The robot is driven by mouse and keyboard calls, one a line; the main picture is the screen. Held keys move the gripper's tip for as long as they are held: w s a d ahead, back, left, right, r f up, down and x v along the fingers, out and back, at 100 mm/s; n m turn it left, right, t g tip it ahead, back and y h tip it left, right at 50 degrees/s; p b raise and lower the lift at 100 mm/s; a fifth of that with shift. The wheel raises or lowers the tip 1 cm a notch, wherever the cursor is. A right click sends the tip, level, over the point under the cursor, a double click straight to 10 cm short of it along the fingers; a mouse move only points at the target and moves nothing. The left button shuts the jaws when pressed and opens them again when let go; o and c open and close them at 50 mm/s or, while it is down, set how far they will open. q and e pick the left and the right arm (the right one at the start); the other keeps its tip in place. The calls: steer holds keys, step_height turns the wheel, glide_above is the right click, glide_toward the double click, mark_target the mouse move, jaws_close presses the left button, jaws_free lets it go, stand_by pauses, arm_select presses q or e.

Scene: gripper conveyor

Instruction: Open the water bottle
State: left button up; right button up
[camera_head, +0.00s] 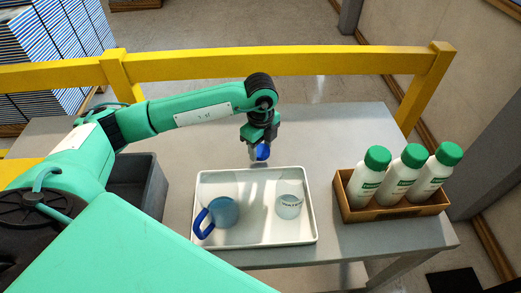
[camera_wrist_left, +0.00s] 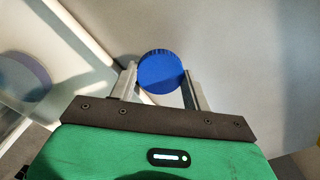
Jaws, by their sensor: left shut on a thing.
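My left gripper (camera_head: 260,148) is shut on a round blue cap (camera_head: 263,153) just beyond the back edge of the tray, over the grey table. In the left wrist view the ridged cap (camera_wrist_left: 161,71) sits between the two fingers of the gripper (camera_wrist_left: 162,84). A translucent blue vessel with a dark blue loop handle, apparently the water bottle (camera_head: 224,211), stands in the left half of the white tray (camera_head: 250,242). It is apart from the gripper. A round bluish-grey thing (camera_wrist_left: 22,77) at the left edge of the wrist view is cut off. My right gripper is not in view.
A small clear cup (camera_head: 289,207) stands in the tray's right half. A brown box (camera_head: 395,211) at the right holds three white bottles with green caps (camera_head: 411,157). A dark grey bin (camera_head: 151,180) is left of the tray. A yellow rail (camera_head: 280,62) runs behind the table.

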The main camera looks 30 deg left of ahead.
arm_select(q)
step_height(320, 180, down, 2)
steer(key=shift+f, duration=0.1)
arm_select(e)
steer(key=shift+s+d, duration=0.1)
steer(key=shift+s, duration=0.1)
arm_select(q)
steer(key=shift+f, duration=0.2)
steer(key=o, duration=0.9)
steer(key=shift+r, duration=0.1)
steer(key=shift+o, duration=0.9)
steer(key=shift+r, duration=0.1)
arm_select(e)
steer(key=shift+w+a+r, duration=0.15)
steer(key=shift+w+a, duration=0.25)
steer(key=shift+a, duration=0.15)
